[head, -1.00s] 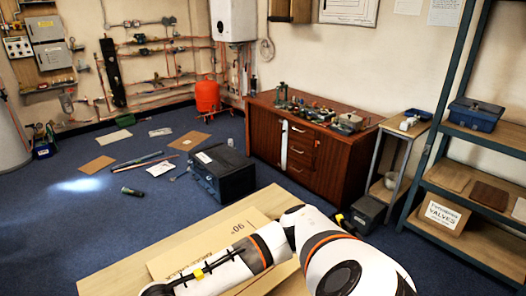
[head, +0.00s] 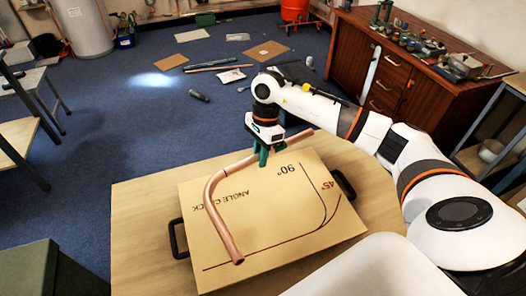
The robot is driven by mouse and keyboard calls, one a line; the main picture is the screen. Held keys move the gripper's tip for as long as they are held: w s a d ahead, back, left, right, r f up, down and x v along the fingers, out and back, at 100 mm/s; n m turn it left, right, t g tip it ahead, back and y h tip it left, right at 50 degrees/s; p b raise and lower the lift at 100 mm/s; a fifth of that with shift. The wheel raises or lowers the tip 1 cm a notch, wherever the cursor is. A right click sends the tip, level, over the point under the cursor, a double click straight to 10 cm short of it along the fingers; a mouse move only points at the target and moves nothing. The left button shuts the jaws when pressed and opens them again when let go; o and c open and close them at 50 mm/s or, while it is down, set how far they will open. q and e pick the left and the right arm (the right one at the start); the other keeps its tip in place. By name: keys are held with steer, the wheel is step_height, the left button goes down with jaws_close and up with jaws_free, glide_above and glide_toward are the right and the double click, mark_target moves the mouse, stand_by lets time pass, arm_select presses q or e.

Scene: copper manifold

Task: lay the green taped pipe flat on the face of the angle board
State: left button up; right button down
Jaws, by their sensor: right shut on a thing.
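A bent copper pipe (head: 222,220) is over the angle board (head: 285,215), with one leg toward the front and the other running to the back right. My right gripper (head: 264,157) is shut on the pipe's back leg from above. Its green fingers cover part of the pipe, and I cannot make out green tape apart from them. The board is tan, with 90° and 45° lines and black handles at its sides. I cannot tell whether the pipe touches the board or hangs just above it. My left gripper is out of view.
The board lies on a wooden table (head: 140,225) with bare top to its left. A dark green box (head: 45,272) is at the front left. A brown cabinet (head: 400,80) with small items on top stands at the back right. Flat pieces lie on the blue floor.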

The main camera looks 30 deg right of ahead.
mark_target(261, 175)
steer(key=shift+w+d+r+m, duration=0.2)
steer(key=shift+w+d+m, duration=0.25)
steer(key=shift+m, duration=0.25)
steer(key=shift+w+d+f+m+b, duration=0.2)
steer(key=shift+f+m+b, duration=0.1)
steer(key=shift+f+b, duration=0.15)
steer(key=shift+w+d+f+m+b, duration=0.1)
steer(key=shift+d+f+m+b, duration=0.1)
steer(key=shift+f+m+b, duration=0.15)
steer(key=shift+w+d+b+x, duration=0.1)
steer(key=shift+d+b+x, duration=0.1)
steer(key=shift+b+x, duration=0.6)
steer(key=shift+w+d+b+x, duration=0.2)
steer(key=shift+b+x, duration=0.2)
steer(key=shift+x, duration=0.7)
steer(key=shift+w+d+b+x, duration=0.1)
steer(key=shift+d+b+x, duration=0.1)
steer(key=shift+b+x, duration=0.6)
steer(key=shift+f, duration=0.3)
